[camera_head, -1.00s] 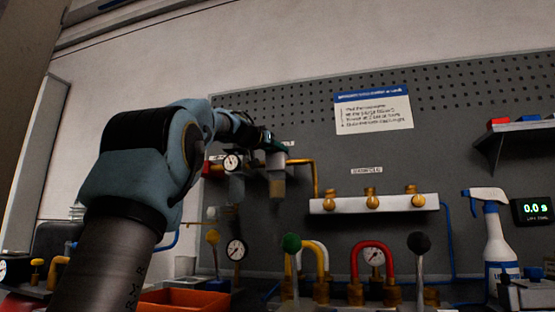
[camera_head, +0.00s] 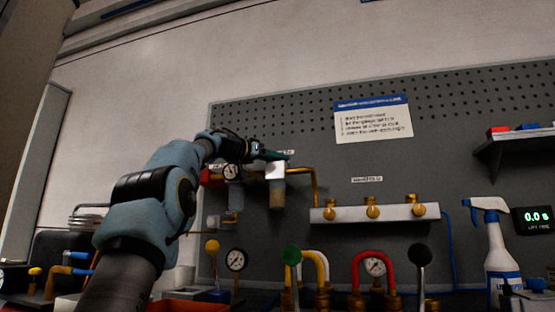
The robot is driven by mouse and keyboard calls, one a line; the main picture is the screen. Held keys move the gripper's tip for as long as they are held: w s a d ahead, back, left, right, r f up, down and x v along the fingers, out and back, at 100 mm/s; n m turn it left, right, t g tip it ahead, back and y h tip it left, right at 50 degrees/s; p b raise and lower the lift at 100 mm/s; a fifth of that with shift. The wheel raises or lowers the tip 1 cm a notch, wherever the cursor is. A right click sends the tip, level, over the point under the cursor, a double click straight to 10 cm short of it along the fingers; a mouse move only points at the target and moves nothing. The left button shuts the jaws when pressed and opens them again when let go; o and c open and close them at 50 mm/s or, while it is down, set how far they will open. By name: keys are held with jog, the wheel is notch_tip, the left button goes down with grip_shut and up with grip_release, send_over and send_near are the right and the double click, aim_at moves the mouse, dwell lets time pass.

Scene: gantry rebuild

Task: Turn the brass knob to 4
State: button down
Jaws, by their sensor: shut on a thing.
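A clear bowl with a brownish lower part hangs under the block. My arm reaches up to it from the lower left.
A white manifold (camera_head: 341,214) with several brass valves is to the right. Ball-topped levers, a red hose (camera_head: 362,258) and a spray bottle (camera_head: 501,262) stand below and right.

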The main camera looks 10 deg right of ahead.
jog(key=shift+r, duration=0.1)
jog(key=c, duration=0.5)
grip_release()
jog(key=b+v, duration=0.3)
jog(key=v, duration=0.7)
jog(key=shift+s+a+b, duration=0.2)
jog(key=shift+a+b, duration=0.1)
jog(key=shift+b, duration=0.1)
